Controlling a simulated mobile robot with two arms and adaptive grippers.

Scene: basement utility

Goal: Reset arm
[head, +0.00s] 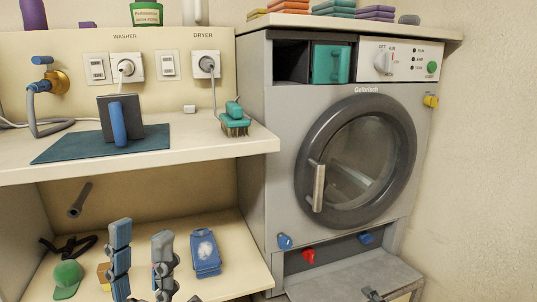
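My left gripper (141,229) shows at the bottom left, in front of the lower shelf. Its two grey-blue padded fingers point up and stand apart, with nothing held between them. A blue packet (205,253) with a white patch lies on the lower shelf to the right of the fingers. A small yellow-brown block (104,275) is partly hidden behind the left finger. I do not see my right gripper.
The upper counter (215,150) holds a dark box with a blue handle (118,122) on a teal mat (60,148), and a teal brush (235,119). A green cap (67,279) lies on the lower shelf (225,285). The grey machine (270,170) has its round door (357,160) shut.

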